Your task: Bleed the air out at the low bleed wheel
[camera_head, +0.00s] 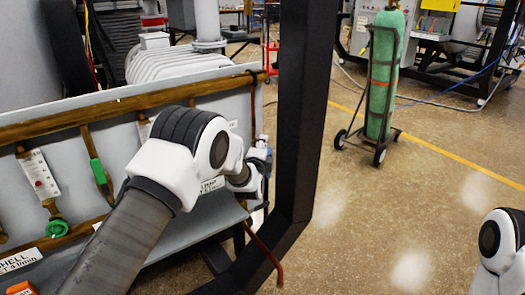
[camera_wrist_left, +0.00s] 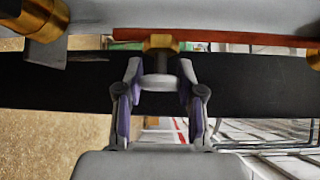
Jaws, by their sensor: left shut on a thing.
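My left gripper (camera_wrist_left: 160,78) is shut on a small pale grey round piece (camera_wrist_left: 158,84), which looks like the low bleed wheel, under a brass fitting (camera_wrist_left: 160,44) in the left wrist view. The fingers stand one on each side of it. In the head view my left arm reaches over the panel's right end, and its wrist hides the wheel and the fingertips. My right gripper is out of view; only a white arm part of mine shows at the lower right.
A grey panel (camera_head: 120,130) carries brass pipes, a green valve handle (camera_head: 57,228) and a white flow meter (camera_head: 40,176). A black frame post (camera_head: 302,100) stands close right of my left wrist. A green gas cylinder (camera_head: 383,75) stands on a cart beyond, with open floor around it.

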